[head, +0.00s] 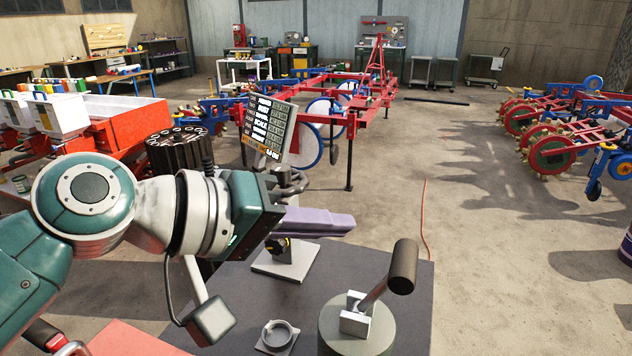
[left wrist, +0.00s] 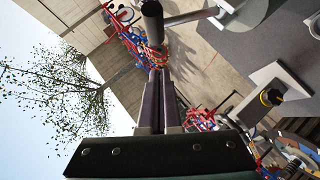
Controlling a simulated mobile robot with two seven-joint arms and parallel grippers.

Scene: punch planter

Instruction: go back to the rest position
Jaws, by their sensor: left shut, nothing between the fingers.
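My left gripper (head: 345,224) reaches in from the left on its teal and white arm, above the dark workbench (head: 415,300). Its purple fingers are shut together with nothing between them. They also show side by side in the left wrist view (left wrist: 156,80). In the head view the fingers are apart from the lever device (head: 357,330), a grey round base with a tilted black handle (head: 403,266). The handle also shows beyond the fingertips in the left wrist view (left wrist: 152,20). My right gripper is in neither view.
A light stand with a yellow-marked black knob (head: 278,246) stands under the left gripper. A small grey ring holder (head: 278,336) sits at the bench front. A price board (head: 267,130) rises behind my wrist.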

